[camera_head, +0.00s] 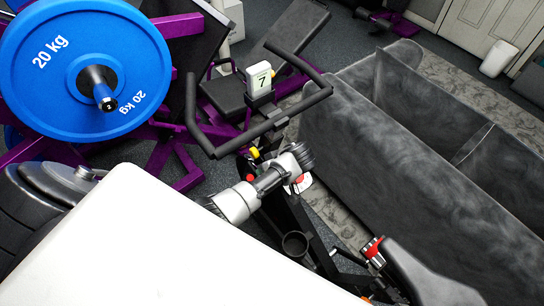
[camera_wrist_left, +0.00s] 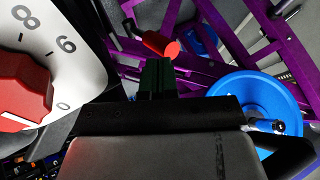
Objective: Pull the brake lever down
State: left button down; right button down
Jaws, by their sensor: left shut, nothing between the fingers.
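The exercise bike's handlebar (camera_head: 255,125) is black and carries a white display marked 7 (camera_head: 259,79). In the left wrist view a red knob (camera_wrist_left: 158,42) lies just beyond the fingertips of my left gripper (camera_wrist_left: 155,64). I cannot tell if they touch, nor whether this knob is the brake lever. The left gripper is shut and empty. In the head view my left arm covers part of the bike, and the fingers are not clear. My right gripper is not in view.
A white numbered dial (camera_wrist_left: 72,22) with a large red piece (camera_wrist_left: 22,90) is close at the left of the wrist view. A blue 20 kg plate (camera_head: 85,100) on a purple rack is at left. A grey box-like structure (camera_head: 395,165) stands close on the right.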

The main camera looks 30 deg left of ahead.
pick_arm(q)
jog(key=shift+s+a+f, duration=0.15)
jog(key=shift+a+f, duration=0.3)
jog(key=shift+f, duration=0.1)
jog(key=shift+r, duration=0.1)
